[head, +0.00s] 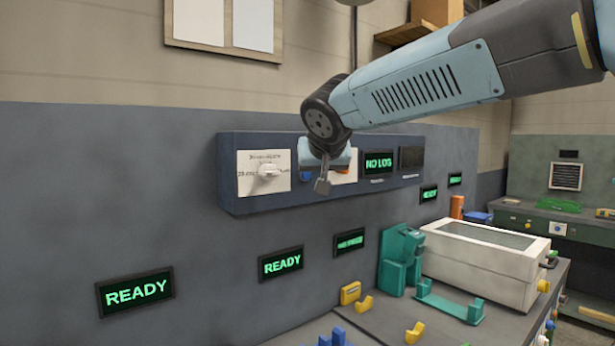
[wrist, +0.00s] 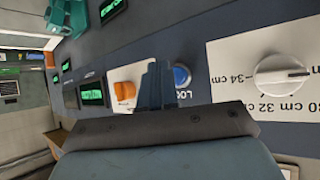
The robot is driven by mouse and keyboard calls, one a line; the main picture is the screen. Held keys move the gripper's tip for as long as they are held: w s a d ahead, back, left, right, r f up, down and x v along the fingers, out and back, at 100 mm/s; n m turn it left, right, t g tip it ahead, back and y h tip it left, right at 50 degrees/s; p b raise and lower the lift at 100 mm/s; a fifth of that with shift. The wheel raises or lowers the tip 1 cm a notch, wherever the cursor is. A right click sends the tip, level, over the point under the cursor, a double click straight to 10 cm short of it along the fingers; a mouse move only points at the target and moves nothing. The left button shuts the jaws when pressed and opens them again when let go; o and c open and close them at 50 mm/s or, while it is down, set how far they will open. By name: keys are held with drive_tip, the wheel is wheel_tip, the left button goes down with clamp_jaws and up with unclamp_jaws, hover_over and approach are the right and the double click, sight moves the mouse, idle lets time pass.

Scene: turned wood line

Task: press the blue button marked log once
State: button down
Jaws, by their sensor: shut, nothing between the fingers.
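The blue button (wrist: 182,76) sits on the wall panel, with a partly hidden "LO…" label beside it in the wrist view. In the head view only a bit of the blue button (head: 306,176) shows beside my gripper. My gripper (head: 322,187) is shut and empty in front of the panel, pointing toward it. In the wrist view my gripper's fingers (wrist: 154,84) appear between the blue button and an orange control (wrist: 123,91), close beside the button. I cannot tell whether the fingertips touch the panel. A panel display (head: 378,163) reads "NO LOG".
A white dial plate with a knob (head: 267,171) is left of the button on the panel (head: 228,180). Below, a green holder (head: 400,262) and a white box (head: 480,265) stand on the bench. Wall displays (head: 135,291) read "READY".

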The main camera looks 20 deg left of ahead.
drive_tip(key=shift+a, duration=0.1)
idle(0.3)
drive_tip(key=shift+w+a, duration=0.15)
drive_tip(key=shift+a, duration=0.15)
drive_tip(key=shift+w+a, duration=0.15)
drive_tip(key=shift+a, duration=0.15)
idle(0.8)
drive_tip(key=shift+d, duration=0.1)
drive_tip(key=shift+s+d, duration=0.35)
drive_tip(key=shift+d, duration=0.25)
idle(0.3)
drive_tip(key=d, duration=0.1)
drive_tip(key=s+d, duration=0.1)
drive_tip(key=d, duration=0.1)
drive_tip(key=s+d, duration=0.1)
drive_tip(key=shift+s+d, duration=0.2)
drive_tip(key=shift+d, duration=0.05)
idle(0.9)
